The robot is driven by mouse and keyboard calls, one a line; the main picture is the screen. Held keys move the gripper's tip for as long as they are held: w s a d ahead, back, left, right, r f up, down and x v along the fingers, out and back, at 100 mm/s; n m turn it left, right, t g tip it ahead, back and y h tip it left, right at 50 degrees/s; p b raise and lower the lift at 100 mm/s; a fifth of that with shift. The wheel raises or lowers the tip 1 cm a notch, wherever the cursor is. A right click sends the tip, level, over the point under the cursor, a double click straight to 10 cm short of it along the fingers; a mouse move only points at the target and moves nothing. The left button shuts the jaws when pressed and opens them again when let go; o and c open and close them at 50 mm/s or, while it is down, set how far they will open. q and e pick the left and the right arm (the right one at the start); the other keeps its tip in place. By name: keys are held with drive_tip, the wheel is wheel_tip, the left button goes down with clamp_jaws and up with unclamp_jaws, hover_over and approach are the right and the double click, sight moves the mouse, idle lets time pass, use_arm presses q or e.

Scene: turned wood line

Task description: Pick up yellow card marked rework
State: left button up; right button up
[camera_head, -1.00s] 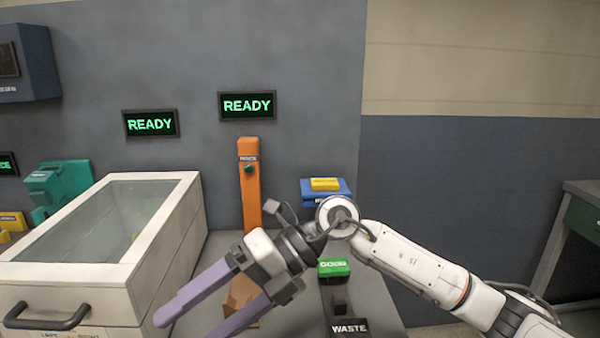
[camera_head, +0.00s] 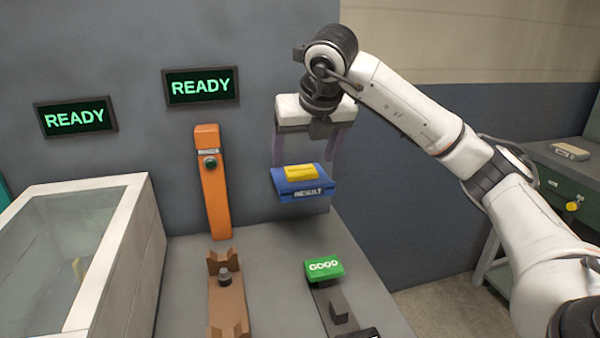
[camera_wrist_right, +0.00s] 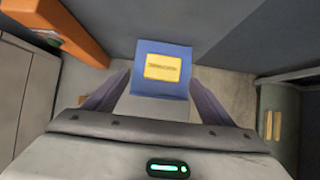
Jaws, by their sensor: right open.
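The yellow card (camera_head: 302,172) lies on top of a blue block labelled RESULT (camera_head: 304,190) by the grey wall. In the right wrist view the yellow card (camera_wrist_right: 162,68) lies flat on the blue block, ahead of the fingers; its print is too small to read. My right gripper (camera_head: 304,158) points down above the card, its purple fingers spread to either side of the blue block. It is open and empty; its fingers also show in the right wrist view (camera_wrist_right: 160,88). My left gripper is not in view.
An orange post (camera_head: 212,185) with a green button stands to the left. A green GOOD block (camera_head: 324,270) sits in front, near a brown cradle (camera_head: 228,300). A white glass-topped box (camera_head: 140,250) is at far left. Two READY screens hang on the wall.

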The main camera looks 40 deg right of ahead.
sight(301, 170)
drive_tip(key=x, duration=0.3)
drive_tip(key=shift+w+d+f+p, duration=0.1)
drive_tip(key=shift+d+f+p, duration=0.2)
drive_tip(key=shift+d, duration=0.1)
drive_tip(key=shift+w+d+f, duration=0.15)
drive_tip(key=shift+w+f, duration=0.2)
drive_tip(key=shift+f, duration=0.15)
drive_tip(key=c, duration=1.1)
